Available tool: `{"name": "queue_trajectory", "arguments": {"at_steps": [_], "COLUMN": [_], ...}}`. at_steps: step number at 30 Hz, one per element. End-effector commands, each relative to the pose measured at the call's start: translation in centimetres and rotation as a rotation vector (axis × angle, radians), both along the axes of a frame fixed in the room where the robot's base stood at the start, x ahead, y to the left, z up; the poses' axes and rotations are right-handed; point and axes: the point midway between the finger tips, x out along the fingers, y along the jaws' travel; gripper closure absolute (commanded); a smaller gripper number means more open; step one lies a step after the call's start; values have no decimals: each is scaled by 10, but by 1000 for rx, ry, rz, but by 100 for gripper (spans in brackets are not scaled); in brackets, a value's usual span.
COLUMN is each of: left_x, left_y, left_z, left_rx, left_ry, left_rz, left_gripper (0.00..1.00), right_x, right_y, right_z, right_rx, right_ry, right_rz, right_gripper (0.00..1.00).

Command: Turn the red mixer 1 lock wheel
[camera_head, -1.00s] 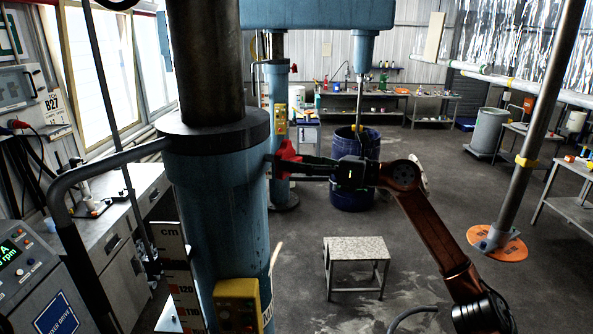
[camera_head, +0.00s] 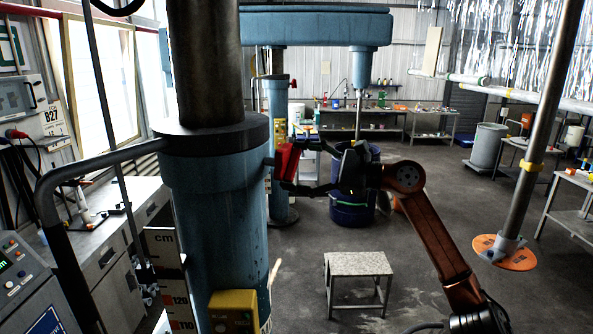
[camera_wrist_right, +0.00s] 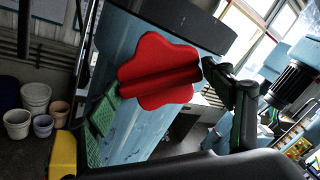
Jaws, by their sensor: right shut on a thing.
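The red lock wheel (camera_head: 286,161) is on the right side of the thick blue column (camera_head: 215,215), just below the black collar. In the right wrist view the wheel (camera_wrist_right: 160,72) is a lobed red knob with a raised bar across its middle. My right gripper (camera_head: 294,164) reaches it from the right, with one finger above and one below. In the wrist view, its green-padded finger is at the wheel's left and the other finger at its right edge. The gripper is shut on the wheel across its width. My left gripper is not in view.
A yellow box (camera_head: 234,311) is fixed low on the column. A small stool (camera_head: 359,265) stands in front, and a blue drum (camera_head: 352,207) stands behind my right gripper. A steel post with an orange disc (camera_head: 503,252) is at the right. Floor around the stool is clear.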

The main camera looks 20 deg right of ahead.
Motion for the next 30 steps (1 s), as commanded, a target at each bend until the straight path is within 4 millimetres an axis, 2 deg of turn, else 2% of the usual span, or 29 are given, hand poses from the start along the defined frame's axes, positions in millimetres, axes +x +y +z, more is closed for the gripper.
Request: {"name": "queue_trajectory", "arguments": {"at_steps": [18,30], "left_x": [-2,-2], "left_y": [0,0], "left_z": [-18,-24], "left_rx": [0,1], "left_ry": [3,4], "left_rz": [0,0], "left_gripper": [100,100], "right_x": [0,0], "right_y": [0,0], "right_z": [0,0], "right_rx": [-343,-519], "right_ry": [-474,-713], "right_rz": [0,1], "right_gripper": [50,50]}}
